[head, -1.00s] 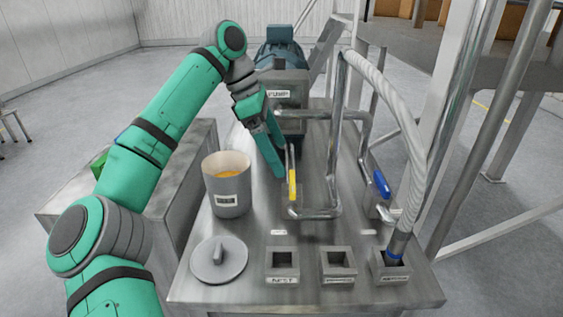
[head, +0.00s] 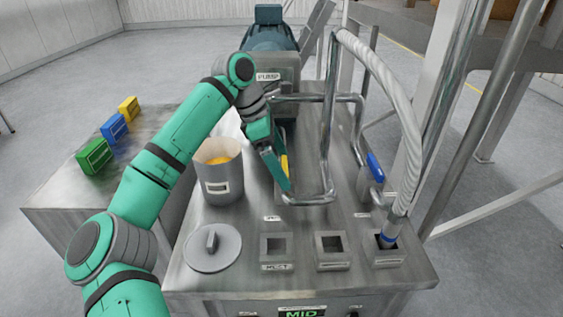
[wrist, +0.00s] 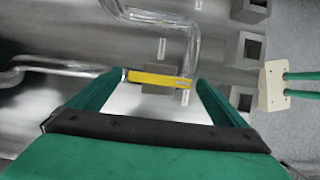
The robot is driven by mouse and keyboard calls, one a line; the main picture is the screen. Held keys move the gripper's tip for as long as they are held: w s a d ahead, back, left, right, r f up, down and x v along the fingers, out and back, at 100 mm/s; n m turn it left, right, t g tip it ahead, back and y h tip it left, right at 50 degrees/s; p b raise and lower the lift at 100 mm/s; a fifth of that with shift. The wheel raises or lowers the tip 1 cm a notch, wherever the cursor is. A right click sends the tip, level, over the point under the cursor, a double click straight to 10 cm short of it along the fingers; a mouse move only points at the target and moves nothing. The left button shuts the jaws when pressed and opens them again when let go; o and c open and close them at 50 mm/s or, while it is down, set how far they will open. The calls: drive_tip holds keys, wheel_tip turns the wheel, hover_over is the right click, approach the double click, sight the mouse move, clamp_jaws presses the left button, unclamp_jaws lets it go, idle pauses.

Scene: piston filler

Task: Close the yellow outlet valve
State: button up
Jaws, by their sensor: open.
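The yellow outlet valve handle (head: 285,164) sits on the steel pipe near the middle of the machine's top. In the head view it is partly hidden behind my gripper (head: 280,180). In the wrist view the yellow handle (wrist: 160,80) lies crosswise between the two fingertips of my gripper (wrist: 160,82), at about their level. My gripper is open, with a finger near each end of the handle. I cannot tell whether either finger touches it.
A metal pot (head: 219,182) with orange contents stands left of my gripper, with a round lid (head: 213,248) in front. Bent steel pipes (head: 326,150) rise just right. A blue valve handle (head: 375,167) and a hose (head: 405,130) are further right. Square sockets (head: 331,247) line the front.

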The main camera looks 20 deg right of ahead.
drive_tip(key=shift+f, duration=0.1)
drive_tip(key=c, duration=1)
drive_tip(key=shift+c, duration=0.2)
